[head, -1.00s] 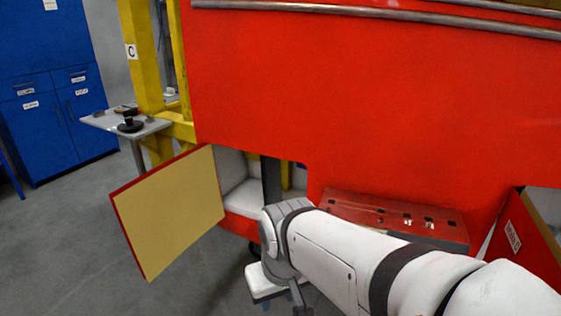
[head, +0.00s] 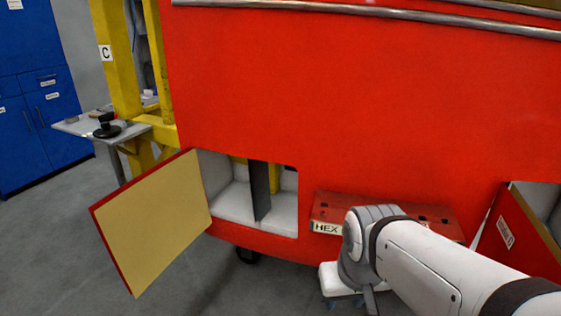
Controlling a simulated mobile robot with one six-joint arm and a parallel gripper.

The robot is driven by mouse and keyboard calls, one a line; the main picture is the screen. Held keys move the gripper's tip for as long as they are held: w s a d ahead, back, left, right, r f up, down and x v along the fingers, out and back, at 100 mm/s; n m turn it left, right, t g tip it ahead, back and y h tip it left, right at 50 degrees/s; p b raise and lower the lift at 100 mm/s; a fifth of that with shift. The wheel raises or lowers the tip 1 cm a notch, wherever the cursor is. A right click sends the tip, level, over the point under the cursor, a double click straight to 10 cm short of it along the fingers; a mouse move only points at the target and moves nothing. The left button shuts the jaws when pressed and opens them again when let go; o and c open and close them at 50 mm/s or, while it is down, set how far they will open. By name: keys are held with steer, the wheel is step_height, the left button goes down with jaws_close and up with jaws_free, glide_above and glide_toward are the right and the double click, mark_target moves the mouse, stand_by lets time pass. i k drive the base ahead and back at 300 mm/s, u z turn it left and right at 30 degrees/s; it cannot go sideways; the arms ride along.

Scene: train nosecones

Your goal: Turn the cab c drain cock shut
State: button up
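The red cab (head: 370,110) fills the middle and right, beside a yellow post bearing a C sign (head: 106,53). A low hatch in its side stands open, its door panel (head: 155,222) with a tan inner face swung out to the left. The compartment (head: 283,212) inside is pale, with a dark upright divider (head: 260,190). I cannot make out a drain cock in it. My gripper (head: 343,298) hangs under my white wrist, right of the opening and apart from it. Its fingertips are too small and cut off to tell open from shut.
A red rack labelled HEX (head: 326,228) sits low against the cab, partly behind my arm. Another open red panel (head: 515,235) is at the right. A grey table (head: 72,128) with a black object (head: 105,125) and blue cabinets (head: 40,110) stand left. Floor at lower left is clear.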

mark_target(286, 167)
steer(key=z, duration=1.85)
steer(key=k, duration=0.6)
steer(key=u, duration=1.85)
steer(key=i, duration=1)
steer(key=u, duration=0.1)
